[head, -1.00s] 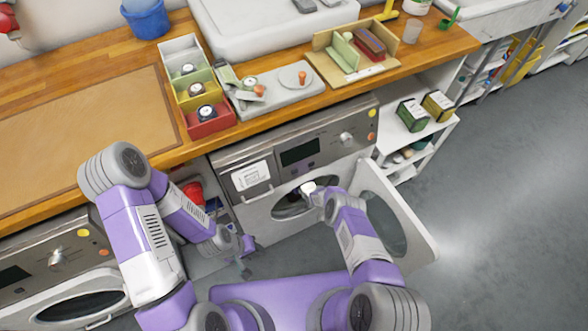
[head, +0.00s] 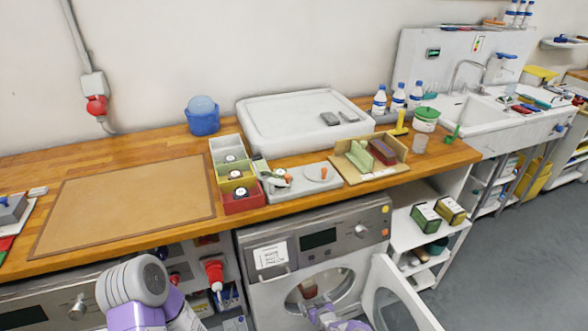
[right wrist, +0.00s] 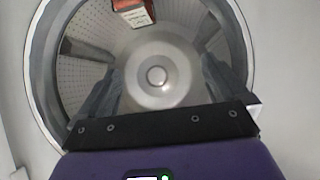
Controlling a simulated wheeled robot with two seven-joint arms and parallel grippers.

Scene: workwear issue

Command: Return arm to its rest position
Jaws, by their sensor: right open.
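My right arm reaches from the bottom edge of the head view toward the open washing machine (head: 345,235). My right gripper shows in the right wrist view (right wrist: 157,88), open and empty, its two dark fingers spread in front of the drum (right wrist: 190,65). A red-orange box with a white label (right wrist: 133,12) lies inside the drum beyond the fingers, apart from them. The round door (head: 398,300) stands open to the right of my arm. My left arm (head: 135,290) shows only as a purple and grey link at the bottom left; its gripper is out of view.
A wooden counter (head: 130,240) runs above the machine. It holds coloured bins (head: 243,203), a grey fixture board (head: 305,185), a wooden tray (head: 372,178) and a white basin (head: 285,135). Floor at the right is clear.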

